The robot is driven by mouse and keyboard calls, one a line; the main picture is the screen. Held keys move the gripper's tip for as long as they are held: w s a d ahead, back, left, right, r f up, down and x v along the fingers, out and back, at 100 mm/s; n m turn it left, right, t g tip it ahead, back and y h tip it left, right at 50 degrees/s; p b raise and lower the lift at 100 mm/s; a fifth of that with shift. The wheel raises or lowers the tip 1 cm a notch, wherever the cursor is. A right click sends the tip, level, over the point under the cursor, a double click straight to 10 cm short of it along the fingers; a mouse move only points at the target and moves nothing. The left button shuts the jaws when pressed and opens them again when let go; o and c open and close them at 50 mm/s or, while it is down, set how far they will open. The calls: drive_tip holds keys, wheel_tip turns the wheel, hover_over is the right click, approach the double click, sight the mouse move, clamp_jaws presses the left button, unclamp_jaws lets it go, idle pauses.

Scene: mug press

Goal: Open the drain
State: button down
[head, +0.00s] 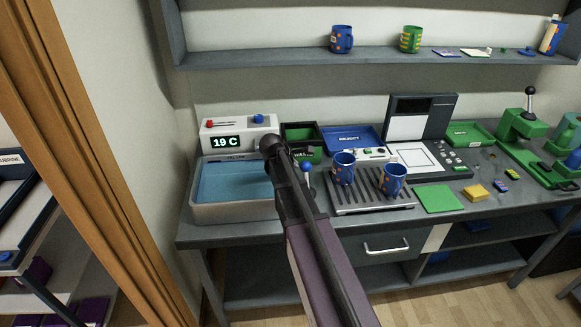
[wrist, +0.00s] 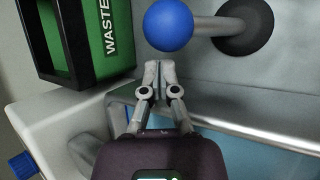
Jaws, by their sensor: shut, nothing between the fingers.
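A lever with a blue ball knob (wrist: 168,25) on a metal rod stands in a round black base (wrist: 245,27) in the wrist view. In the head view the blue knob (head: 306,166) shows just right of my arm, beside the basin. My gripper (wrist: 157,68) is shut and empty, its fingertips just short of the knob, with a small gap in the picture. The basin (head: 232,212) holds blue water, and its right part is hidden behind my arm. In the head view my arm hides most of the gripper.
A green-lined waste bin (wrist: 95,40) stands close on the left in the wrist view. A white control box (head: 238,133) reading 19 C is behind the basin. Two blue mugs (head: 395,180) stand on a slatted rack (head: 372,205) to the right. A wall (head: 140,120) is close on the left.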

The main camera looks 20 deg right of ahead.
drive_tip(key=shift+b+x, duration=1.1)
drive_tip(key=shift+x, duration=0.7)
drive_tip(key=shift+a, duration=0.1)
drive_tip(key=shift+s+r, duration=0.1)
drive_tip(key=shift+s+a+r+p, duration=0.1)
drive_tip(key=shift+s+r+p, duration=0.2)
drive_tip(key=shift+p, duration=0.05)
drive_tip(key=shift+s+r, duration=0.1)
drive_tip(key=shift+s, duration=0.1)
idle(0.4)
